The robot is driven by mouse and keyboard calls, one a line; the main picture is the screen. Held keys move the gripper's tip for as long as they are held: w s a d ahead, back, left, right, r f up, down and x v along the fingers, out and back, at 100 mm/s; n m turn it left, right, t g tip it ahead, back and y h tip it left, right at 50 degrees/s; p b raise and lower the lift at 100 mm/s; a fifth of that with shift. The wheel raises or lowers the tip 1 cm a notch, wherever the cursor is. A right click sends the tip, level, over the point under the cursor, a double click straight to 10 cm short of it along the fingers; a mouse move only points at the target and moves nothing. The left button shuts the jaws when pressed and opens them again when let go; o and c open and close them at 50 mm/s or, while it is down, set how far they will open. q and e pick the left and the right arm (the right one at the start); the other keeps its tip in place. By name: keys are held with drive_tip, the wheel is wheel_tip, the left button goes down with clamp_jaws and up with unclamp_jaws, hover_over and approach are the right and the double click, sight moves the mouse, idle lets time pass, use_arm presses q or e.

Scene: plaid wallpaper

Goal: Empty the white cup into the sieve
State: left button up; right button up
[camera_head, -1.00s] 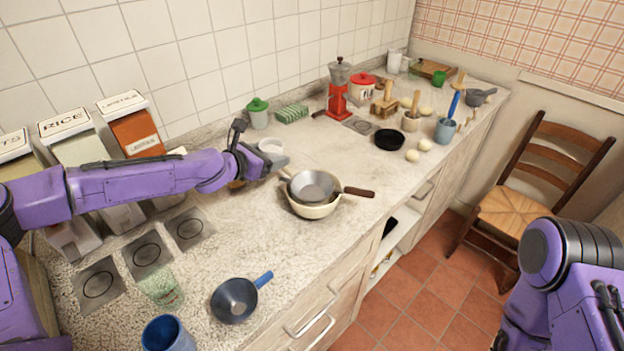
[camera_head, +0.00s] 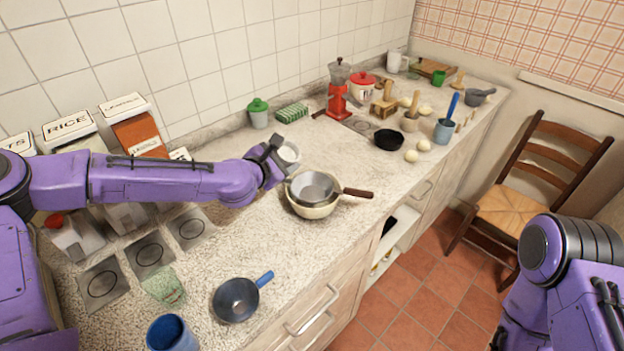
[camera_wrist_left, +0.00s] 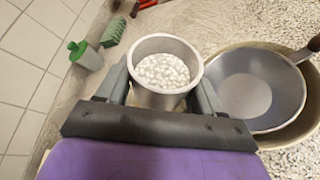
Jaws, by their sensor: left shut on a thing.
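The white cup (camera_wrist_left: 165,72) is in the left wrist view, held between the two fingers of my left gripper (camera_wrist_left: 163,90). It contains many small white grains or beads. In the head view the cup (camera_head: 289,151) shows at the end of my left arm, just behind and left of the sieve. The sieve (camera_head: 311,186) is a grey metal bowl shape with a dark brown handle. It rests in a cream bowl (camera_head: 312,211). In the left wrist view the sieve (camera_wrist_left: 247,88) is right beside the cup and looks empty. My right gripper is out of view.
A green-lidded jar (camera_head: 258,114) and a green sponge (camera_head: 292,113) stand behind, near the tiled wall. A blue-handled pan (camera_head: 237,300), a blue cup (camera_head: 171,334) and a greenish glass (camera_head: 163,286) are at the front left. The counter right of the bowl is clear.

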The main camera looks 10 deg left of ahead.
sight(294, 162)
use_arm(q)
drive_tip(key=shift+s+d+r+m+p, duration=0.15)
drive_tip(key=shift+d+r+m+p, duration=0.15)
drive_tip(key=shift+d+r+m, duration=0.15)
drive_tip(key=shift+t, duration=0.3)
drive_tip(key=shift+d+r+m+t+y+p, duration=0.1)
drive_tip(key=shift+r+m+t+y+p, duration=0.35)
drive_tip(key=shift+m+y, duration=0.5)
drive_tip(key=shift+s+f+m+b, duration=0.1)
drive_tip(key=shift+f+m+b, duration=0.45)
drive_tip(key=shift+m+b, duration=0.15)
drive_tip(key=shift+d+r+m+t+y+b, duration=0.2)
drive_tip(key=shift+r+m+t+y+b, duration=0.15)
drive_tip(key=shift+m, duration=0.35)
drive_tip(key=shift+s+d+r+m+t+b, duration=0.15)
drive_tip(key=shift+d+m, duration=0.15)
drive_tip(key=shift+d, duration=0.05)
drive_tip(key=shift+s+d+r+m+t+b, duration=0.1)
drive_tip(key=shift+s+d+m+t+b, duration=0.05)
drive_tip(key=shift+d+m, duration=0.2)
drive_tip(key=shift+s+d+f+m+t+b, duration=0.15)
drive_tip(key=shift+d+f+m+t+b, duration=0.25)
drive_tip(key=shift+m+b, duration=0.6)
drive_tip(key=shift+s+d+r+m+t+y+b, duration=0.15)
drive_tip(key=shift+m+t+y+b, duration=0.1)
drive_tip(key=shift+m+b, duration=0.3)
drive_tip(key=shift+d+r+m+t+y+b, duration=0.15)
drive_tip(key=shift+m+t+b, duration=0.1)
drive_tip(key=shift+m+b, duration=0.25)
